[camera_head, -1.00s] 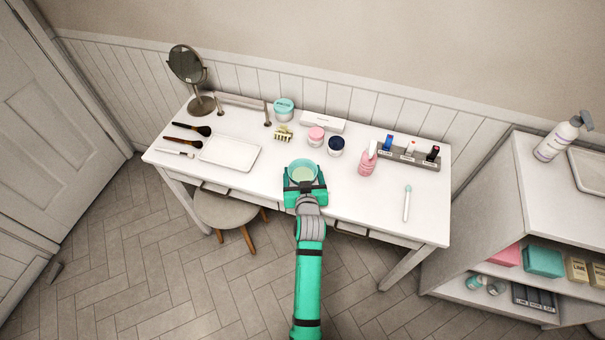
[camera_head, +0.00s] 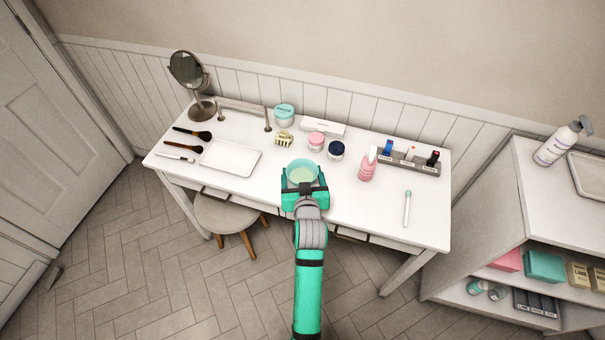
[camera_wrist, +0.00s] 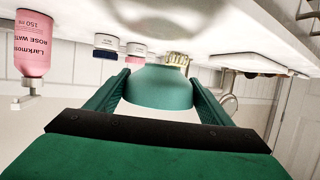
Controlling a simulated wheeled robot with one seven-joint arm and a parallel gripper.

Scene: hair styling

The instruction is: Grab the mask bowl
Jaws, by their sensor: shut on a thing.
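The mask bowl (camera_head: 302,169) is a teal bowl with pale contents, upright near the front middle of the white table. My gripper (camera_head: 303,184) comes from the front and is shut on the bowl. In the wrist view, whose picture is upside down, the two fingers press on either side of the bowl (camera_wrist: 160,88). My gripper hides part of the bowl's near side. I cannot tell whether its base touches the table.
Behind the bowl are a pink jar (camera_head: 316,141), a dark blue jar (camera_head: 336,150) and a yellow clip (camera_head: 284,139). A pink bottle (camera_head: 367,165) stands to the right. A white tray (camera_head: 230,157) lies to the left. A stool (camera_head: 226,213) is below.

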